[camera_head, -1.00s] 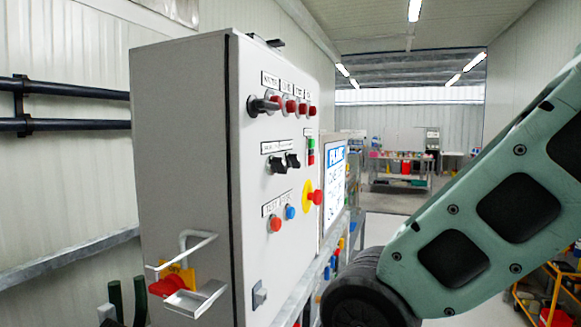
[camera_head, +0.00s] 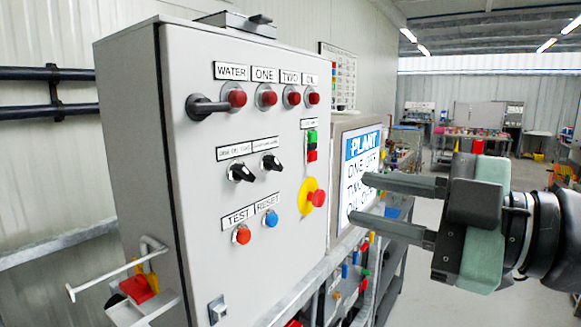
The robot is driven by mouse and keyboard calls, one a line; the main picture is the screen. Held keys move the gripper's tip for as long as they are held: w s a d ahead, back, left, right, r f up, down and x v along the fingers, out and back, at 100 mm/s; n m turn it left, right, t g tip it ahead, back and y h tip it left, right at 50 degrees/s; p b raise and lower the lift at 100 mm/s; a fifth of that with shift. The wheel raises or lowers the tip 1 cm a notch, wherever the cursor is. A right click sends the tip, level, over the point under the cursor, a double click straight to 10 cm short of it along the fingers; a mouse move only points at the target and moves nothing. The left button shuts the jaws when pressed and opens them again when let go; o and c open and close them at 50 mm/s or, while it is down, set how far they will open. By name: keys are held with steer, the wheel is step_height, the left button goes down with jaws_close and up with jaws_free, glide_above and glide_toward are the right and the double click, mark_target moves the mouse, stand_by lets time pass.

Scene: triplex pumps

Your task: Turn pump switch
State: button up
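The grey control cabinet (camera_head: 240,160) fills the left middle. Two black rotary switches, a left one (camera_head: 240,172) and a right one (camera_head: 271,162), sit on its front under labels that are too small to read. Both knobs look tilted. A dark lever handle (camera_head: 207,106) sticks out under the WATER label. My gripper (camera_head: 359,198) is at the right, its two fingers apart and empty, pointing left. In the picture the fingertips overlap the PLANT screen, to the right of the cabinet's switches and apart from them.
Red lamps (camera_head: 268,98) line the cabinet's top. A red mushroom button on a yellow disc (camera_head: 312,198), an orange button (camera_head: 242,234) and a blue button (camera_head: 271,218) sit lower. The PLANT screen (camera_head: 362,165) stands beside the cabinet. A bent bracket (camera_head: 118,270) juts out lower left.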

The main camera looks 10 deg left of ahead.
mark_target(249, 175)
steer(key=p+x, duration=0.7)
steer(key=x, duration=1)
steer(key=shift+w+a+p, duration=0.1)
steer(key=shift+a+p, duration=0.15)
steer(key=shift+p, duration=0.1)
jaws_close()
